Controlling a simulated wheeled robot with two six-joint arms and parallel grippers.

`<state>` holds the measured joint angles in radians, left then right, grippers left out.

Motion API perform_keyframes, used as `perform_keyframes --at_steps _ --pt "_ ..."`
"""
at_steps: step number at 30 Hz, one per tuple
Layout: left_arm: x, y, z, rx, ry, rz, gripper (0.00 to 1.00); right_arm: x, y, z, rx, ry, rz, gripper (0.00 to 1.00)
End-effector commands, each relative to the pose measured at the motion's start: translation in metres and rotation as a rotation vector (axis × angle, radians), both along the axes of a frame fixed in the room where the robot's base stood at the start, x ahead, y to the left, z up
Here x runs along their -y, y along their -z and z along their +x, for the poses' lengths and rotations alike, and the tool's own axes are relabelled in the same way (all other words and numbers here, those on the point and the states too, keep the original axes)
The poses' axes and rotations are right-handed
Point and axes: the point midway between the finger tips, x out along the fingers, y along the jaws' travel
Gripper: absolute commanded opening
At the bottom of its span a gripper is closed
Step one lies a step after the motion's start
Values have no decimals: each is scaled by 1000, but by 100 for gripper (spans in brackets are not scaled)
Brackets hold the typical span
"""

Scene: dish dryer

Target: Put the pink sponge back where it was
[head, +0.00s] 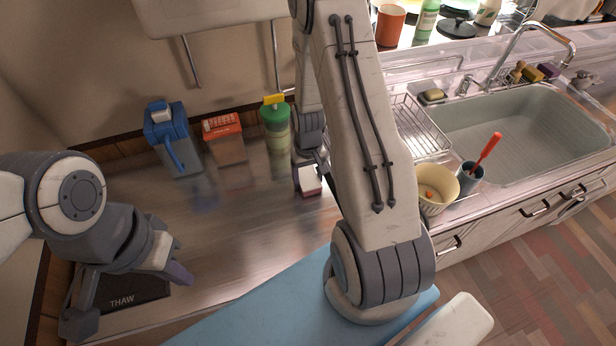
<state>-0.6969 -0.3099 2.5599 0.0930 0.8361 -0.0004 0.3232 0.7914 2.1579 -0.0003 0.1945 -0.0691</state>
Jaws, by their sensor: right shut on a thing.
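My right gripper (319,165) is over the steel counter, mostly hidden behind my own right arm. It is shut on a small block with a pale pinkish top and a dark red edge, which I take to be the pink sponge (308,181). Part of the sponge is hidden, and I cannot tell whether it touches the counter. My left gripper (130,297) is at the lower left above the dark THAW tray (135,296). Its fingers are apart with nothing between them.
Right of my arm are a wire dish rack (420,128), a cream pot (436,188) and the sink (520,125). The counter's middle is clear.

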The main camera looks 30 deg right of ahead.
Motion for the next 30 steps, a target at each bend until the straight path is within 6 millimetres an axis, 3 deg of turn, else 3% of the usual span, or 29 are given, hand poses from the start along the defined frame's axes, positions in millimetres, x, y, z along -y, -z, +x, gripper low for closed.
perform_keyframes --at_steps 11,12,14,25,30 --pt "0 3 0 0 0 0 0 1 5 0 2 0 -1 19" --pt "0 3 0 0 0 0 0 1 6 0 2 0 -1 75" --pt "0 2 0 0 0 0 0 1 5 0 2 0 -1 98" --pt "0 0 0 0 0 0 0 1 -2 1 3 0 -1 100" --pt "0 3 0 0 0 0 0 1 -28 2 8 0 -3 100"
